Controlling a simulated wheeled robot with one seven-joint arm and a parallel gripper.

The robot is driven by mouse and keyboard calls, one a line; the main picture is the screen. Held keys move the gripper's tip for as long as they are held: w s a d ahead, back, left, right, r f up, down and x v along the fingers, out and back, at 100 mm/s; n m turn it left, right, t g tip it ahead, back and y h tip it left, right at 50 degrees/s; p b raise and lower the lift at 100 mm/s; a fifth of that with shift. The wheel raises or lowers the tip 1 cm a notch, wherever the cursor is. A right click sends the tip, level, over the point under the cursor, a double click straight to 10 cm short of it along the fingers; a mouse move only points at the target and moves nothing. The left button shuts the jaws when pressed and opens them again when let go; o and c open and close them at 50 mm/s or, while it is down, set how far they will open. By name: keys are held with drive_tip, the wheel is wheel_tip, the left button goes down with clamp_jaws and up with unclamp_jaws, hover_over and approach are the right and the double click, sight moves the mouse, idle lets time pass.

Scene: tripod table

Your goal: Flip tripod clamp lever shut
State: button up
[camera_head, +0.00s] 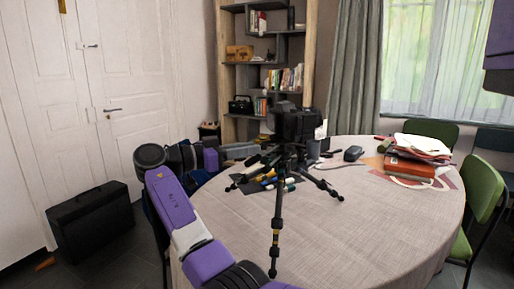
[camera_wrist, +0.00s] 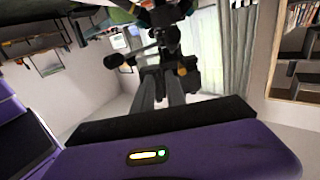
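A black tripod (camera_head: 277,215) stands on the round table, legs spread, with a dark camera (camera_head: 295,122) on its head. My gripper (camera_head: 256,150) is just left of the tripod head, pointing right at it. In the wrist view, the fingers of my gripper (camera_wrist: 162,92) show as two grey shapes with a narrow gap, apparently open, with nothing visibly held. The tripod head (camera_wrist: 165,42) is right beyond the fingertips. A dark handle with a rounded end (camera_wrist: 115,61) sticks out to its left. I cannot tell which part is the clamp lever, or its position.
The round table (camera_head: 375,235) has bare room at the front and right. Several pens and markers (camera_head: 275,184) lie around the tripod legs. A dark mouse-like object (camera_head: 353,153) and a red book with papers (camera_head: 410,166) lie further right. Green chairs (camera_head: 485,190) stand at the right.

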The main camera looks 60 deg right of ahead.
drive_tip(key=shift+v, duration=2.2)
